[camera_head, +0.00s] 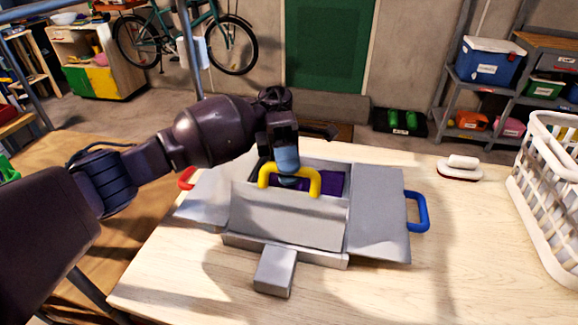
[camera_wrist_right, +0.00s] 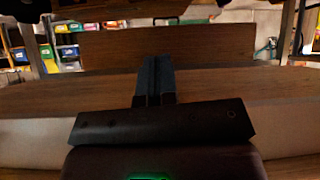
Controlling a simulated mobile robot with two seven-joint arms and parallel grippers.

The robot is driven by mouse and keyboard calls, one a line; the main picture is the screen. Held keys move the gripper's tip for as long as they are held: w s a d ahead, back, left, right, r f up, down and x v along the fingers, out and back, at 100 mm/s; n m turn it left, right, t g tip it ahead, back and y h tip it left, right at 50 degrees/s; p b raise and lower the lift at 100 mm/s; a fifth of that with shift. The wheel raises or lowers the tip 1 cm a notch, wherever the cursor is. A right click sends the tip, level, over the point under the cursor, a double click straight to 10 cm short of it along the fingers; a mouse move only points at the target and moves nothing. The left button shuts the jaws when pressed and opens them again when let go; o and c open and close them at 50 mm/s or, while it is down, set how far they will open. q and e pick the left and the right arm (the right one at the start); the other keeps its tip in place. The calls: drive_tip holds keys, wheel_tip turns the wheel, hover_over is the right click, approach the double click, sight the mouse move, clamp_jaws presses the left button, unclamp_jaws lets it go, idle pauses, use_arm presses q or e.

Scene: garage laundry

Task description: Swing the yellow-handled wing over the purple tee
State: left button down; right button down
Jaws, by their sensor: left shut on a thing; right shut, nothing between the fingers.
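A grey folding board stands on the pale table. Its yellow-handled wing (camera_head: 285,215) is tilted up at the front, with the yellow handle (camera_head: 313,184) at its upper edge. My left gripper (camera_head: 287,168) is shut on the yellow handle from above. The purple tee (camera_head: 331,182) shows behind the handle, inside the board; most of it is hidden by the wing and my gripper. My right gripper (camera_wrist_right: 154,82) is shut and empty in the right wrist view, and is not seen in the head view.
A wing with a red handle (camera_head: 187,178) spreads left and one with a blue handle (camera_head: 419,211) spreads right. A grey block (camera_head: 275,272) juts out at the front. A white basket (camera_head: 545,185) and a white-and-red brush (camera_head: 460,168) stand right. The table's front right is clear.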

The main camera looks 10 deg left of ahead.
use_arm(q)
drive_tip(key=shift+a+f, duration=0.15)
drive_tip(key=shift+f, duration=0.6)
use_arm(e)
drive_tip(key=shift+w+a+f, duration=0.1)
drive_tip(key=shift+f, duration=0.1)
use_arm(q)
drive_tip(key=c, duration=1.3)
unclamp_jaws()
drive_tip(key=shift+c, duration=0.2)
drive_tip(key=shift+r, duration=0.1)
use_arm(e)
drive_tip(key=shift+s+f, duration=0.25)
drive_tip(key=shift+s, duration=0.25)
use_arm(q)
drive_tip(key=shift+r, duration=0.1)
